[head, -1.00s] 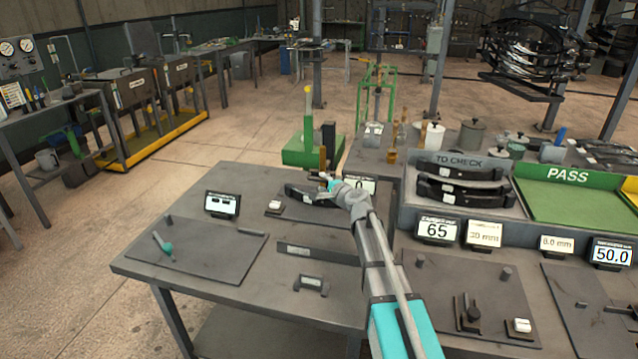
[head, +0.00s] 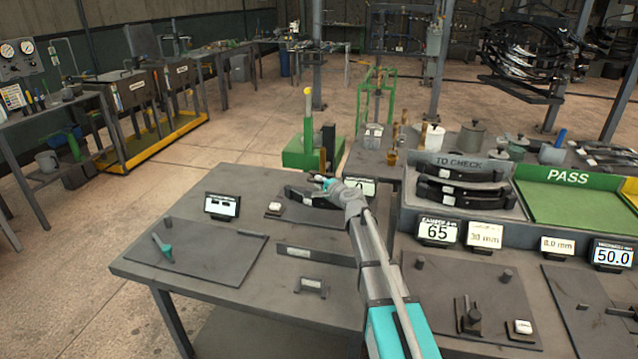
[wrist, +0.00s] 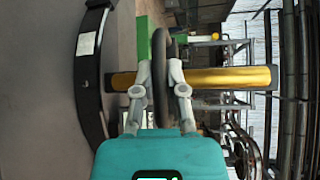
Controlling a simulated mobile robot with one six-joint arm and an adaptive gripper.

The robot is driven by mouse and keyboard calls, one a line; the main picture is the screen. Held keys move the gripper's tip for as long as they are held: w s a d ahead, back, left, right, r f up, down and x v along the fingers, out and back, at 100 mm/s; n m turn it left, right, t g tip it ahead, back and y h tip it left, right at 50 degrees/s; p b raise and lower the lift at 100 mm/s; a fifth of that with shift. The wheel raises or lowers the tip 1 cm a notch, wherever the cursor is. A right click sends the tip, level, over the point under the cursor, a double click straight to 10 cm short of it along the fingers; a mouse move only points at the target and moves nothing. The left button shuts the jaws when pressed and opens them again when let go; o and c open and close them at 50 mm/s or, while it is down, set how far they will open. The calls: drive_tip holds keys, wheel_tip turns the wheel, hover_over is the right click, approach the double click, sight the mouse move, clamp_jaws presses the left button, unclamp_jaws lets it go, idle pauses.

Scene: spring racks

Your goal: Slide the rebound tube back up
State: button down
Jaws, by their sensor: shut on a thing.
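In the wrist view my gripper (wrist: 158,68) is shut on a dark disc-like ring (wrist: 161,110), seen nearly edge-on between the two fingers. A gold tube (wrist: 230,78) crosses behind the fingers, on both sides of the ring; I cannot tell whether ring and tube are joined. In the head view my gripper (head: 325,182) is small, at the back of the left table, beside a black curved spring (head: 305,196). A brown-gold upright (head: 323,159) stands just behind it. My wrist hides part of a small display there.
The black spring (wrist: 90,78) lies close to the gripper in the wrist view. A green stand (head: 306,150) is behind the table. The left table (head: 215,270) carries small displays, plates and a teal-knobbed lever (head: 165,250). A "TO CHECK" rack (head: 463,160) stands right.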

drive_tip(key=shift+r, duration=0.15)
wheel_tip(320, 180, up, 8)
drive_tip(key=p, duration=0.8)
drive_tip(key=shift+w+p, duration=0.2)
drive_tip(key=shift+p, duration=0.1)
drive_tip(key=c, duration=0.7)
unclamp_jaws()
drive_tip(key=shift+s+r, duration=0.1)
drive_tip(key=shift+r, duration=0.05)
drive_tip(key=shift+s+f, duration=0.1)
drive_tip(key=shift+f, duration=0.15)
